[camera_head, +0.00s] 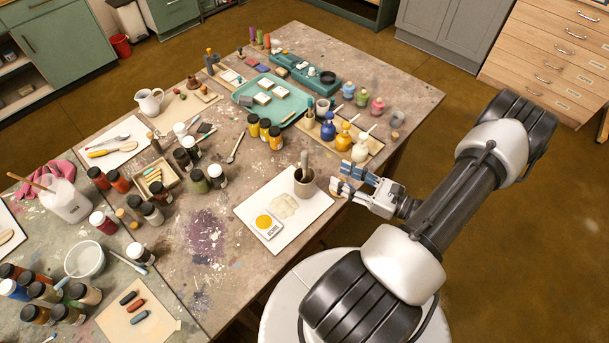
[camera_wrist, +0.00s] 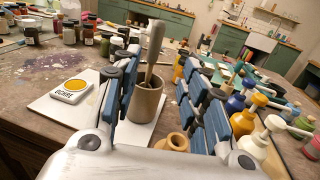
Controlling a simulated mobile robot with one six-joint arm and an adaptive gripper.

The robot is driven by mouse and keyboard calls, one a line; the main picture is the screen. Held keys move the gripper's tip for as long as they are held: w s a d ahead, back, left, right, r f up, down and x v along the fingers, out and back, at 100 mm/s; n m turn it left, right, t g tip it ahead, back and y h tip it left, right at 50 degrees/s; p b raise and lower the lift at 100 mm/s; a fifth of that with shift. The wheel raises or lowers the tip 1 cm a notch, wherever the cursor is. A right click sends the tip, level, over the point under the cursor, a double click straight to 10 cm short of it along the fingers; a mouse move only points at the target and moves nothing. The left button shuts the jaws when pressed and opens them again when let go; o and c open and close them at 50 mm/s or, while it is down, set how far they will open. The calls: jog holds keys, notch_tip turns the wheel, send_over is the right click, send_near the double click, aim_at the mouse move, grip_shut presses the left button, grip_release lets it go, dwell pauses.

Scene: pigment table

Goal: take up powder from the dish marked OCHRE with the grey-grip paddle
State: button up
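The white dish marked OCHRE (camera_head: 267,226) holds a round patch of yellow powder and sits on a white board; its label also reads in the wrist view (camera_wrist: 70,95). A grey-brown cup (camera_head: 304,187) stands upright on the same board, right of the dish. A grey-grip paddle (camera_head: 304,159) stands in the cup, grip up; its lower end is hidden inside. The grip also shows in the wrist view (camera_wrist: 155,42). My gripper (camera_head: 349,181) is open and empty, right of the cup and apart from it. In the wrist view, cup and paddle appear between its spread fingers (camera_wrist: 166,85).
The white board (camera_head: 307,213) bears a pale smear beside the dish. Pump bottles in blue (camera_head: 328,131), yellow and cream stand on a tray behind the cup. Yellow-labelled jars (camera_head: 265,131) stand farther back. The table left of the board (camera_head: 215,235) is clear, stained purple.

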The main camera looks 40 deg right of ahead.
aim_at(305, 163)
jog(key=b+x, duration=0.1)
jog(key=x, duration=0.6)
jog(key=a+f+b+x, duration=0.1)
jog(key=x, duration=0.3)
jog(key=shift+w+a+b, duration=0.1)
jog(key=shift+w+b, duration=0.15)
jog(key=shift+b, duration=0.05)
jog(key=shift+w+r, duration=0.1)
jog(key=shift+w, duration=0.15)
grip_shut()
